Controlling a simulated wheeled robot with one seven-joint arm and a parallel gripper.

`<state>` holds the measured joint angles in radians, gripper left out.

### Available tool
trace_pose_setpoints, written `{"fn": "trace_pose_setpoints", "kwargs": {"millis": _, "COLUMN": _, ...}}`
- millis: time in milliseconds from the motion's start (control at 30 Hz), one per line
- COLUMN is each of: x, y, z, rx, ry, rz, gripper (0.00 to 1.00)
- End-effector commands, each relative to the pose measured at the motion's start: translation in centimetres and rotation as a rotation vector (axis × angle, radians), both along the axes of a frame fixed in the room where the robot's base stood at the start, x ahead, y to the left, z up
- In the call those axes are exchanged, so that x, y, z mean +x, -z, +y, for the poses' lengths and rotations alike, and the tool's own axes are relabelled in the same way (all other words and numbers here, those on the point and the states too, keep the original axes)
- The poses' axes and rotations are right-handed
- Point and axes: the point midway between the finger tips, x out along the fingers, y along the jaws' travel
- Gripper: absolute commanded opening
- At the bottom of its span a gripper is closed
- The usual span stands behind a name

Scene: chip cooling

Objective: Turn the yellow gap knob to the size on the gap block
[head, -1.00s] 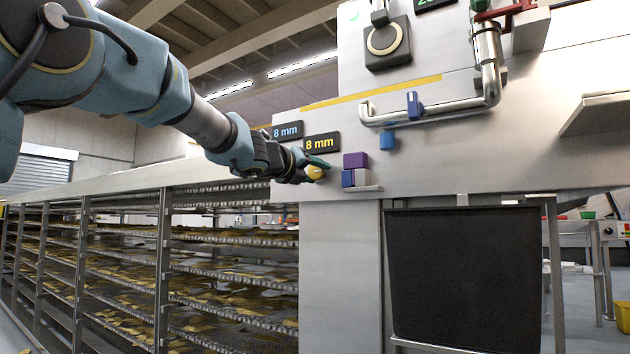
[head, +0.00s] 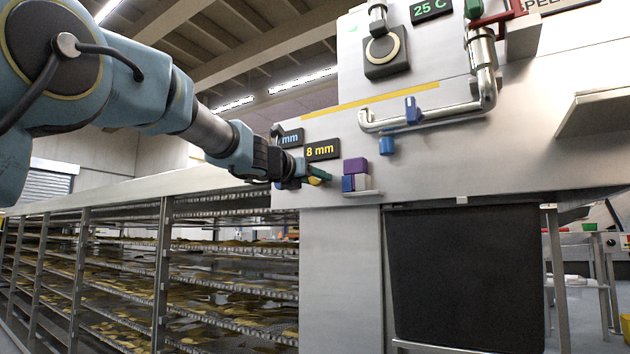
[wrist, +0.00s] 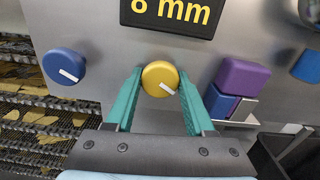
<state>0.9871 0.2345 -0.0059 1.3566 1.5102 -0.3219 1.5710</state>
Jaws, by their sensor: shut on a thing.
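The yellow gap knob (wrist: 154,74) is round, with a white pointer mark slanting to the lower right in the wrist view. The yellow display (head: 322,150) above reads 8 mm. A small shelf to the right holds a purple block (wrist: 242,77), a blue block (wrist: 219,101) and a pale block (wrist: 242,108). No size marking is readable on these blocks.
A blue knob (wrist: 64,66) with a white pointer is left of the yellow one. Its display (head: 290,138) is partly hidden by my arm. Metal pipe (head: 440,118) and a blue fitting (head: 386,145) stick out farther right. Chip racks (head: 120,285) stand below left.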

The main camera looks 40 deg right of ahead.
Motion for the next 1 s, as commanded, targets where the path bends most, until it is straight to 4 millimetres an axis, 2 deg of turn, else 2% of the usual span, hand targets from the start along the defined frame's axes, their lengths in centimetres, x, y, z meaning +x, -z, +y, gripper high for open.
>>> {"fn": "trace_pose_setpoints", "kwargs": {"millis": 300, "x": 0.0, "y": 0.1, "z": 0.0, "rx": 0.002, "ry": 0.0, "rz": 0.001, "gripper": 0.0}}
{"fn": "trace_pose_setpoints", "kwargs": {"millis": 333, "x": 0.0, "y": 0.1, "z": 0.0, "rx": 0.002, "ry": 0.0, "rz": 0.001, "gripper": 0.56}}
{"fn": "trace_pose_setpoints", "kwargs": {"millis": 567, "x": 0.0, "y": 0.1, "z": 0.0, "rx": 0.001, "ry": 0.0, "rz": 0.0, "gripper": 0.82}}
{"fn": "trace_pose_setpoints", "kwargs": {"millis": 867, "x": 0.0, "y": 0.0, "z": 0.2, "rx": 0.0, "ry": 0.0, "rz": 0.0, "gripper": 0.84}}
{"fn": "trace_pose_setpoints", "kwargs": {"millis": 1000, "x": -0.4, "y": 0.0, "z": 1.5, "rx": -0.001, "ry": -0.001, "rz": 0.0, "gripper": 0.84}}
